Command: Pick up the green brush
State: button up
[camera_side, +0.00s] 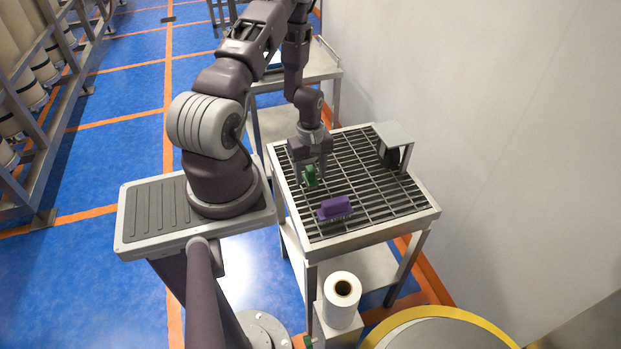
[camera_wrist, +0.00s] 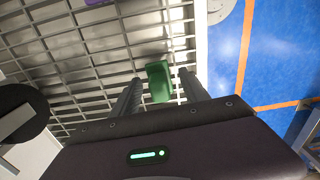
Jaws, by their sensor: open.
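The green brush (camera_side: 310,176) is at the left part of a slatted metal grate on a table, below my gripper (camera_side: 308,172). In the wrist view the green brush (camera_wrist: 158,81) shows between the two fingers of my gripper (camera_wrist: 160,92), nearer the right finger in the picture. The fingers are apart and no grip on the brush shows. I cannot tell how far down the fingers reach beside it. Part of the brush is hidden by the gripper in the side view.
A purple brush (camera_side: 335,207) lies on the grate (camera_side: 375,205) nearer the front. A small grey stand (camera_side: 396,137) with a dark object under it is at the back right. A white roll (camera_side: 342,298) stands below the table's front edge. The grate's middle is clear.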

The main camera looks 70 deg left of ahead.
aim_at(310, 168)
jog(key=shift+f, duration=0.8)
grip_shut()
notch_tip(310, 168, up, 10)
jog(key=shift+r, duration=0.1)
jog(key=c, duration=0.8)
grip_release()
grip_shut()
